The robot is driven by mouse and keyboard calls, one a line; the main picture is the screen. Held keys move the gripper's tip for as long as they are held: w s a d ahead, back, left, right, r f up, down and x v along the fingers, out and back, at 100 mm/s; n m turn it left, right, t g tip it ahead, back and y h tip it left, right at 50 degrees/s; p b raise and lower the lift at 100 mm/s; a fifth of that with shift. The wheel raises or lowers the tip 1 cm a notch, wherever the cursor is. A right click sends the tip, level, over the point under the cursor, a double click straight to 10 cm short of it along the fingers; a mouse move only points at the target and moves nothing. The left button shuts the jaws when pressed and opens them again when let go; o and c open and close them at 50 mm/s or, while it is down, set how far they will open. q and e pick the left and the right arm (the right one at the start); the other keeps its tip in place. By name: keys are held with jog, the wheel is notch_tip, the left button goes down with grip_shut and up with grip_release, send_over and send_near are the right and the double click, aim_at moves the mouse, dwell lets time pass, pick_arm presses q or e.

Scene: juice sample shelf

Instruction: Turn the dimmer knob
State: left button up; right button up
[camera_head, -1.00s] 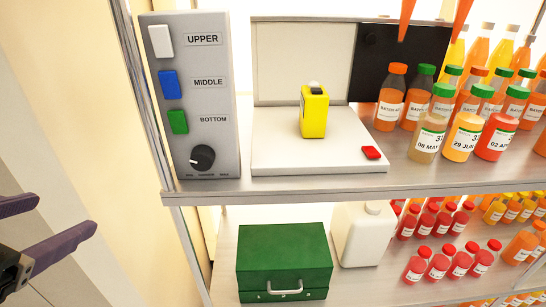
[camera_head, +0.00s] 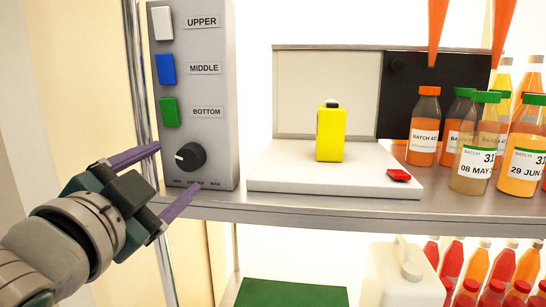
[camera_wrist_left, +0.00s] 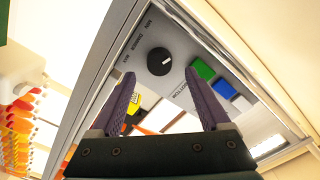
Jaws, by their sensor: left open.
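The dimmer knob (camera_head: 190,157) is a round black knob with a white pointer line, low on the grey control panel (camera_head: 222,130). Its pointer aims to the left in the head view. The left wrist view shows the knob (camera_wrist_left: 159,61) beyond and between the fingertips. My left gripper (camera_head: 176,172) is open and empty, just left of and in front of the knob, apart from it. Its purple fingers point toward the panel. My right gripper is in neither current view.
White, blue (camera_head: 165,69) and green (camera_head: 169,111) switches sit above the knob. A white tray (camera_head: 330,185) with a yellow device (camera_head: 331,134) and a red piece (camera_head: 399,175) is to the right. Bottles (camera_head: 424,125) stand further right. The shelf edge (camera_head: 300,209) runs below.

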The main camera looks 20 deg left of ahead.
aim_at(186, 160)
pick_arm(q)
jog(key=shift+x, duration=2.2)
jog(key=shift+c, duration=0.3)
